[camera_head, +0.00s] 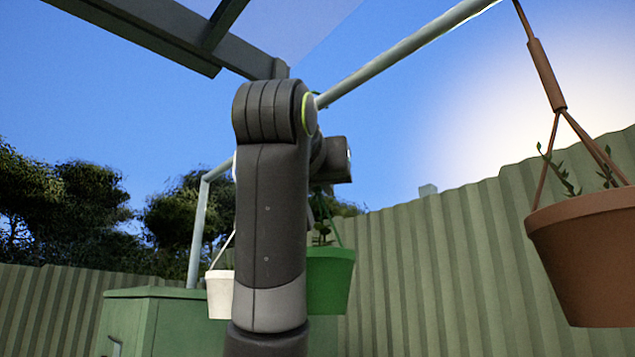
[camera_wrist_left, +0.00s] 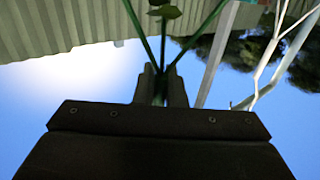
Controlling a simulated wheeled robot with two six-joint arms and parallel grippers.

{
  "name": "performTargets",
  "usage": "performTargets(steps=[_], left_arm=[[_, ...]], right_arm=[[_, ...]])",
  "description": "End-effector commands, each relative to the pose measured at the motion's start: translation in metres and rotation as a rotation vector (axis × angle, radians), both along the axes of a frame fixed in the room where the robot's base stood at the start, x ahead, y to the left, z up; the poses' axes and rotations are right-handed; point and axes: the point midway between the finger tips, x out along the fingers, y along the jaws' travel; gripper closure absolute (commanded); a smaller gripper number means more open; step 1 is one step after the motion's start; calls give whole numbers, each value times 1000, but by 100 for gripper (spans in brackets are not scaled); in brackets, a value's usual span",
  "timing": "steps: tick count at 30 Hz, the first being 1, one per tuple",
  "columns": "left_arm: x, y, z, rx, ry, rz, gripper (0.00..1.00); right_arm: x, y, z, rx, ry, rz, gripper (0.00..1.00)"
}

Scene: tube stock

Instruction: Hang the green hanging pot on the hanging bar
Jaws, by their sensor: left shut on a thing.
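The green hanging pot (camera_head: 331,280) hangs upright with a small plant, partly hidden behind my left arm in the head view. My left gripper (camera_wrist_left: 160,88) is shut on the top of its hanger; the green cords (camera_wrist_left: 180,47) spread from the fingers in the left wrist view. In the head view my arm hides the fingers and hanger top. The pale hanging bar (camera_head: 405,47) runs diagonally from the upper right and passes behind my arm. I cannot tell whether the green hanger touches the bar. My right gripper is not in view.
A brown pot (camera_head: 588,262) hangs at the right. A white pot (camera_head: 220,295) hangs just left of my arm. A green cabinet (camera_head: 150,320) stands at lower left, before a corrugated fence (camera_head: 430,270). A dark beam (camera_head: 150,40) crosses overhead.

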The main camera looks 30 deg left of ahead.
Motion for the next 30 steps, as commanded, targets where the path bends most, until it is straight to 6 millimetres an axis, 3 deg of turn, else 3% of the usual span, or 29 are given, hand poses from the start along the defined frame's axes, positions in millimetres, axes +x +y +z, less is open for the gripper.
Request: performTargets(steps=[14, 15, 21, 30], left_arm=[[-1, 0, -5, 0, -3, 0, 100], [-1, 0, -5, 0, -3, 0, 89], [-1, 0, -5, 0, -2, 0, 64], [-2, 0, -6, 0, 0, 0, 64]], right_arm=[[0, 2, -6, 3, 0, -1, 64], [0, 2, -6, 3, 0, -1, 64], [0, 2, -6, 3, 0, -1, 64], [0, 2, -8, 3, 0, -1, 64]])
